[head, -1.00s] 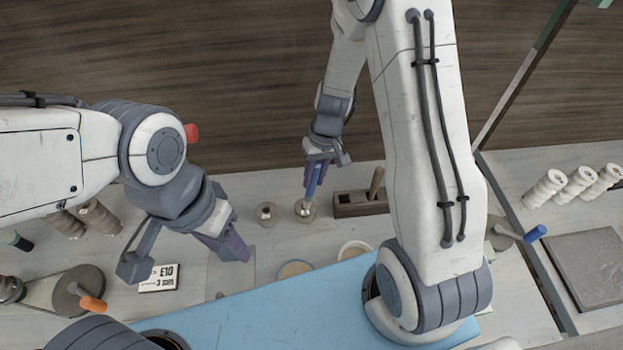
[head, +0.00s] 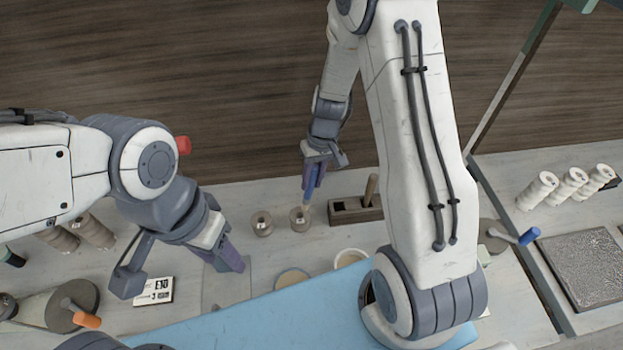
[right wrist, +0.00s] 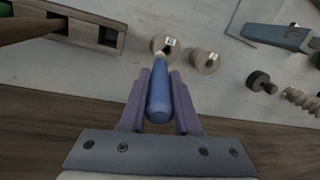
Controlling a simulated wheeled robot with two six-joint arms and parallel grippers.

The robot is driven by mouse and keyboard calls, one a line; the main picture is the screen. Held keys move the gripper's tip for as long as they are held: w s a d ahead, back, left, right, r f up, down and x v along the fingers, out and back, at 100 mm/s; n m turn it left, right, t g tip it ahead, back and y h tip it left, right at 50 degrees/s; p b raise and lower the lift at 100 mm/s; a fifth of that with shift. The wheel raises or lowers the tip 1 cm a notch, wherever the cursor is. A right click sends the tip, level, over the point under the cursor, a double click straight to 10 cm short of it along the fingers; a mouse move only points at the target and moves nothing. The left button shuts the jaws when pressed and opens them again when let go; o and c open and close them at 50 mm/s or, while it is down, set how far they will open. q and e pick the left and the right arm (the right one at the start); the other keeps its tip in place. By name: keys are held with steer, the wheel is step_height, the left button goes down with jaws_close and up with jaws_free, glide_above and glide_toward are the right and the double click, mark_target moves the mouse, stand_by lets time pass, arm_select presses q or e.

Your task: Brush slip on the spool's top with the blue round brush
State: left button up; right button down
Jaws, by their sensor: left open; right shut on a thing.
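My right gripper (head: 312,180) is shut on the blue round brush (right wrist: 160,97) and holds it tip down. A small round tan spool (head: 300,220) with a white label stands under the brush; it also shows in the right wrist view (right wrist: 158,43). The brush tip is at or just above this spool's top; I cannot tell whether it touches. A second, similar spool (head: 261,224) stands beside it on the left, apart from the brush. My left gripper (head: 232,262) is open and empty over the table, nearer me and left of the spools.
A wooden block (head: 350,209) with a wooden handle stands right of the spools. Two round dishes (head: 350,258) (head: 292,279) sit by the blue mat (head: 270,318). An E10 card (head: 154,291) lies left.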

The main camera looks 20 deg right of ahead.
steer(key=shift+f+b, duration=0.35)
stand_by(0.3)
steer(key=shift+r, duration=0.2)
steer(key=shift+r, duration=0.2)
steer(key=shift+w+a+p, duration=0.1)
steer(key=shift+p, duration=0.2)
steer(key=shift+w+a, duration=0.6)
steer(key=shift+a, duration=0.1)
steer(key=shift+f, duration=0.4)
stand_by(0.7)
steer(key=shift+r, duration=0.15)
